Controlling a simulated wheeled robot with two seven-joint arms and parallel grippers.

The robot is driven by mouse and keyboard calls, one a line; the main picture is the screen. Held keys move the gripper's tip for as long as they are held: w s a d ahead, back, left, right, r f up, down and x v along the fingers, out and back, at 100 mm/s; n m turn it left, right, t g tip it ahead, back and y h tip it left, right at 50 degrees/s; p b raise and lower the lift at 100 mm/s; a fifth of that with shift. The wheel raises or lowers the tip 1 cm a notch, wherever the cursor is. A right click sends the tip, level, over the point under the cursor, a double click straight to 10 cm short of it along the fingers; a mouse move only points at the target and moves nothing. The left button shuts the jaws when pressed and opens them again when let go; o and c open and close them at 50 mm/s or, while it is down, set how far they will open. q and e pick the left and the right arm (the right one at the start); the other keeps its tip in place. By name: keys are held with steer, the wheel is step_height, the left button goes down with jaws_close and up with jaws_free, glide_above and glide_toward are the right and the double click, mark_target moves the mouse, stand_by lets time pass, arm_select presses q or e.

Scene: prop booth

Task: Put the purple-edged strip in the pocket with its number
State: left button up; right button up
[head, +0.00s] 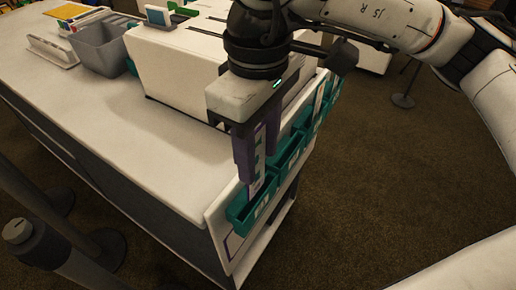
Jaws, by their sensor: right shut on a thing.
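My right gripper (258,157) points down at the right end of the counter, shut on the purple-edged strip (257,181). The strip hangs upright, pale with a purple edge and dark marks; the fingers hide part of it. Its lower end is at the mouth of the nearest teal pocket (243,218); I cannot tell whether it is inside. More teal pockets (289,157) run back along the counter's end panel. Small pale labels show on the pocket fronts, but their numbers are too small to read. My left gripper is not in view.
A white box-like machine (180,65) stands on the white counter (130,140) behind the gripper. A grey bin (99,52) sits at the far left. A dark post (40,247) stands at the lower left. The counter's front part is clear.

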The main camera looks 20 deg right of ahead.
arm_select(q)
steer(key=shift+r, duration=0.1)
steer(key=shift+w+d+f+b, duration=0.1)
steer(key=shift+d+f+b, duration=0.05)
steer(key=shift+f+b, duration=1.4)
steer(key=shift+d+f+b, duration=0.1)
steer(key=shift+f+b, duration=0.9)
steer(key=shift+b, duration=1)
